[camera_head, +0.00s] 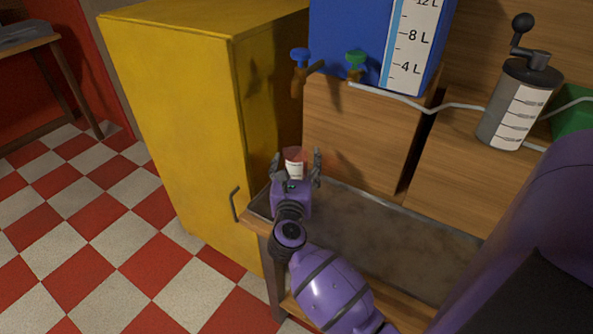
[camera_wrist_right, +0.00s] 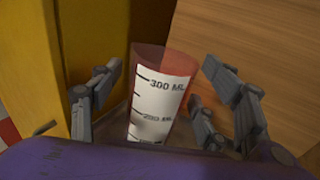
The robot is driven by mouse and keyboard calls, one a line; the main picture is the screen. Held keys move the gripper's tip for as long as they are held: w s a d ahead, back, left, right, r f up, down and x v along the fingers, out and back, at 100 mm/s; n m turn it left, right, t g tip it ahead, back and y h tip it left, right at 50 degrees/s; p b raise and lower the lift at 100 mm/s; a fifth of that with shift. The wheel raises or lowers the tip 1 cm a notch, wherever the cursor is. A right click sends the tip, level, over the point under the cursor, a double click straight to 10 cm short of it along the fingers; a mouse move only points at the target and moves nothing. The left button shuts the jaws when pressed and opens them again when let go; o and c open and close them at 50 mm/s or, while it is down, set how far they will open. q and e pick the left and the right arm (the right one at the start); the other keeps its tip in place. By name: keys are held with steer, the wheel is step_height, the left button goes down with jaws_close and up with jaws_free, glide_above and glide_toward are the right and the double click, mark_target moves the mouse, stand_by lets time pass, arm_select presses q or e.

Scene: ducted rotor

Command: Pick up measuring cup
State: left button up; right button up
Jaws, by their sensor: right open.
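The measuring cup (camera_head: 294,165) is a small clear reddish cup with a white scale label. It stands at the left end of the metal tray, close to the yellow cabinet. In the right wrist view the cup (camera_wrist_right: 158,97) shows marks near 300 ML and 200 ML, and its lower part is hidden by my wrist. My right gripper (camera_head: 297,166) is open, with its fingers on both sides of the cup. In the wrist view gaps show between the cup and the fingers of the right gripper (camera_wrist_right: 165,85). My left gripper is not in view.
A yellow cabinet (camera_head: 180,110) stands close on the left. The metal tray (camera_head: 400,250) is bare to the right. Behind are wooden boxes (camera_head: 350,130), a blue tank (camera_head: 345,40) with blue and green taps, and a grey cranked canister (camera_head: 515,105) with a hose.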

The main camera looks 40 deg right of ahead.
mark_target(296, 154)
steer(key=c, duration=1.4)
step_height(296, 154, up, 4)
steer(key=shift+s+a+f+p, duration=0.1)
steer(key=shift+s+a+p, duration=0.05)
steer(key=shift+p, duration=0.3)
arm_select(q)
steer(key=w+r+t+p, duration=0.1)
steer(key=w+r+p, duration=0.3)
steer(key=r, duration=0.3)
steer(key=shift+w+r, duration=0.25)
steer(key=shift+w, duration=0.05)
arm_select(e)
steer(key=s+a+r, duration=0.3)
steer(key=s+r, duration=0.2)
steer(key=r, duration=0.2)
steer(key=s+a+r, duration=0.4)
steer(key=s+r, duration=0.2)
steer(key=r, duration=0.1)
steer(key=shift+s+a+r, duration=0.15)
steer(key=shift+s, duration=0.15)
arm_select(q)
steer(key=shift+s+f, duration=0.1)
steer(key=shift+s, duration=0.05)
